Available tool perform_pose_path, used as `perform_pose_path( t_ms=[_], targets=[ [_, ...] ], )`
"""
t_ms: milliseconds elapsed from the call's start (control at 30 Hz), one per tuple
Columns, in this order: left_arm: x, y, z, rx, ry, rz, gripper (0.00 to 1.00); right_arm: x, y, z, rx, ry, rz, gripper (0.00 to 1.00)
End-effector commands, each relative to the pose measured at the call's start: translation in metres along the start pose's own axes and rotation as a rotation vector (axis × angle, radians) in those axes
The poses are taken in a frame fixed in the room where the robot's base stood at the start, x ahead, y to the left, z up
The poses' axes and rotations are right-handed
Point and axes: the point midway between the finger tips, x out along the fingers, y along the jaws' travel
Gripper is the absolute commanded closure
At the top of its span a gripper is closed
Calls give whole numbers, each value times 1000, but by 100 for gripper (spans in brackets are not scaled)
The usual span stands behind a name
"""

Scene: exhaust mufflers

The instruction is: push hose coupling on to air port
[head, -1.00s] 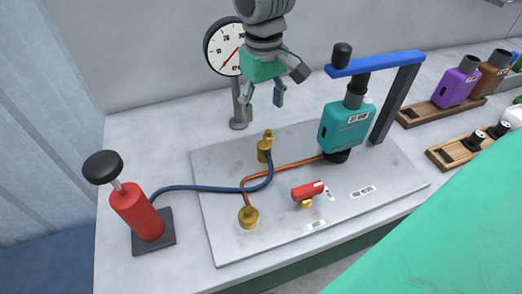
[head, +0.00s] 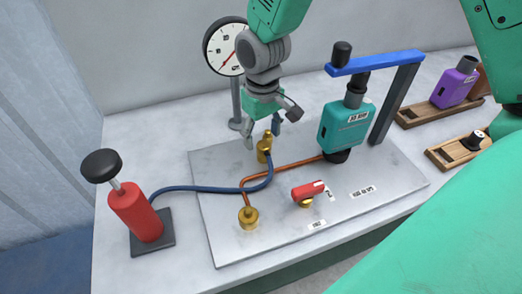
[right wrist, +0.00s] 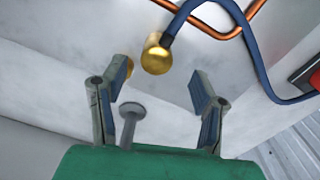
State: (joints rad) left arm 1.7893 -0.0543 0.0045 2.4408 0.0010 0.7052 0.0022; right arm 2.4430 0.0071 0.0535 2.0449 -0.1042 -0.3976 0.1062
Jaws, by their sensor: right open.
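The brass hose coupling (head: 264,152) stands upright at the back of the grey metal plate, on the end of a blue hose (head: 205,188). The coupling also shows in the right wrist view (right wrist: 155,56), beyond the fingers, with a second brass part partly hidden behind it. A brass fitting (head: 248,217) at the plate's front left joins a copper pipe; it looks like the air port. My right gripper (head: 262,134) is open and empty, just above the coupling. In the right wrist view its fingertips (right wrist: 161,78) are spread, with the coupling toward the gap. My left gripper is out of view.
A red hand pump (head: 137,212) stands left. The teal muffler (head: 345,128) sits under a blue clamp arm (head: 375,64). A red-handled valve (head: 307,190) is near the plate's front. A gauge (head: 224,47) stands behind. Purple muffler (head: 454,86) and wooden racks (head: 425,114) are right.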

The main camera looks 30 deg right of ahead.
Motion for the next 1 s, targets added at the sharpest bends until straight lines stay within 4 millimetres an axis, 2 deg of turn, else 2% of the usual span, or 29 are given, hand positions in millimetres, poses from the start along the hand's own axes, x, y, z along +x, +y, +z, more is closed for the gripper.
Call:
perform_pose_path(
  t_ms=[133,400,833,967,1000],
  targets=[
    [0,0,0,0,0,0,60,10,1,1,1,-4,-1,45],
    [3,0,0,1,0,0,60,48,-2,2,0,-3,-1,45],
    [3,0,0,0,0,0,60,52,-2,2,0,0,-1,45],
    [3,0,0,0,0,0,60,52,-2,1,0,-1,-1,91],
    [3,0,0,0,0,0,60,52,-2,2,0,-1,-1,93]
  ],
)
